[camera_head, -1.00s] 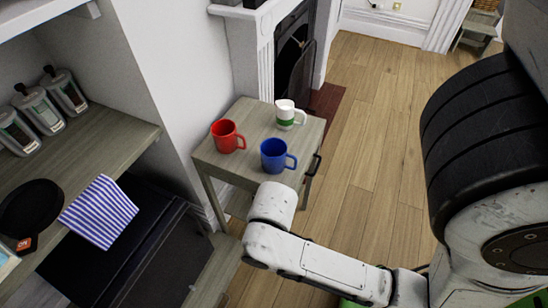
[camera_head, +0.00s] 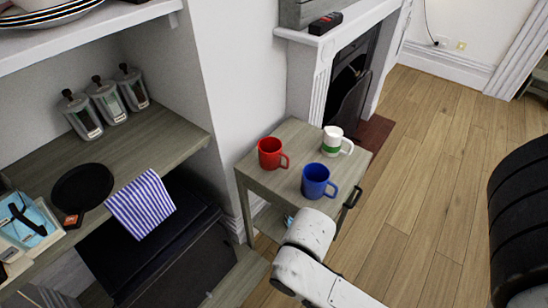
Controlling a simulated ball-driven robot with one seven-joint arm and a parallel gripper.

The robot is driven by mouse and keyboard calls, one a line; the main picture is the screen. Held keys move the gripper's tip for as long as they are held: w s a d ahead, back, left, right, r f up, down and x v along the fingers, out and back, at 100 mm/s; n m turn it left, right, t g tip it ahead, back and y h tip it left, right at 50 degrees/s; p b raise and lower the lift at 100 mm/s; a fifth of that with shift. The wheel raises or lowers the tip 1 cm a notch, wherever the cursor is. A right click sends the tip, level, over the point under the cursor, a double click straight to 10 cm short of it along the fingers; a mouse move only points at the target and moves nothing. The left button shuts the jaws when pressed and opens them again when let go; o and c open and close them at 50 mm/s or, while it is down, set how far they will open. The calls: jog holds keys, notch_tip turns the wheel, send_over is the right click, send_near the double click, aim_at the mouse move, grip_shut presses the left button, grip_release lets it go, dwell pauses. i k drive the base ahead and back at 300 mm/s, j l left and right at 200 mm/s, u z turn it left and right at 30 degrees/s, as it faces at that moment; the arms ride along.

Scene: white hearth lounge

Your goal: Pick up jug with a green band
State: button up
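The white jug with a green band (camera_head: 335,141) stands upright near the back right of a small grey-green wooden table (camera_head: 262,186). Its handle points right. A red mug (camera_head: 271,153) stands to its left and a blue mug (camera_head: 316,181) stands in front of it, nearer to me. The three stand apart from each other. My arm shows at the lower middle, in front of the table. My gripper's fingers are not visible.
A white fireplace surround (camera_head: 322,67) stands behind the table. Wooden floor (camera_head: 425,185) to the right is clear.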

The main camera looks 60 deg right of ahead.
aim_at(333, 138)
jog(key=k+l+z, duration=0.1)
jog(key=z, duration=1.25)
